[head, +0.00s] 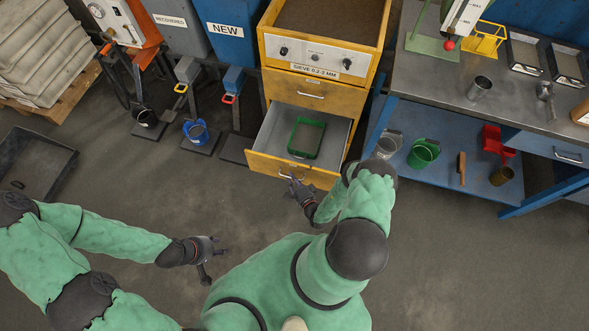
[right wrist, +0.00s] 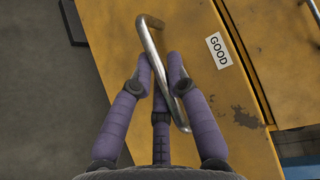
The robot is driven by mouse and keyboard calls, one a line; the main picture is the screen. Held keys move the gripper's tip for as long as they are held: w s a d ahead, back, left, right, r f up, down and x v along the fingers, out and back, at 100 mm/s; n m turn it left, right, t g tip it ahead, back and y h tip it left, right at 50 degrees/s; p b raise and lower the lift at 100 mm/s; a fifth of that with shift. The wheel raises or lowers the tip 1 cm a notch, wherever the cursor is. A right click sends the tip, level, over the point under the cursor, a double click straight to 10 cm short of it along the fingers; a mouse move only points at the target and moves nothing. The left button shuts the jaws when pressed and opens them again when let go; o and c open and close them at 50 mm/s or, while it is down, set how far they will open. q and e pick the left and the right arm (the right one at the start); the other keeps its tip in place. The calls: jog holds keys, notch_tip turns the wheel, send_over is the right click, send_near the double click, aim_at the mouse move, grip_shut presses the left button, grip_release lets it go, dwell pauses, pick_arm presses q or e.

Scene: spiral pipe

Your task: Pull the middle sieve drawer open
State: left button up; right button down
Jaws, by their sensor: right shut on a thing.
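The yellow sieve cabinet (head: 320,62) stands at the top centre of the head view. One drawer (head: 335,134) below the upper closed drawer (head: 306,92) is pulled out, showing its grey inside and a green tray (head: 306,139). Whether another drawer lies below is hidden. My right gripper (head: 296,183) is at its front, and in the right wrist view its fingers (right wrist: 162,75) are shut around the metal bar handle (right wrist: 152,45), beside a "GOOD" label (right wrist: 218,50). My left gripper (head: 217,258) is empty with fingers spread, above the floor at lower left.
A blue workbench (head: 400,85) with a lower shelf holding cups and a brush stands right of the cabinet. Bins, including a blue "NEW" one (head: 226,38), and small stands are left of it. A dark tray (head: 40,165) lies at far left. Floor before the drawer is clear.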

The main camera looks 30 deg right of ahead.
jog(key=shift+s+a, duration=0.3)
jog(key=shift+a, duration=0.05)
jog(key=c, duration=1.5)
grip_release()
jog(key=shift+o, duration=0.2)
jog(key=s+r, duration=0.1)
jog(key=s, duration=1.1)
jog(key=shift+a+r, duration=0.3)
jog(key=shift+a, duration=0.1)
jog(key=shift+w, duration=0.1)
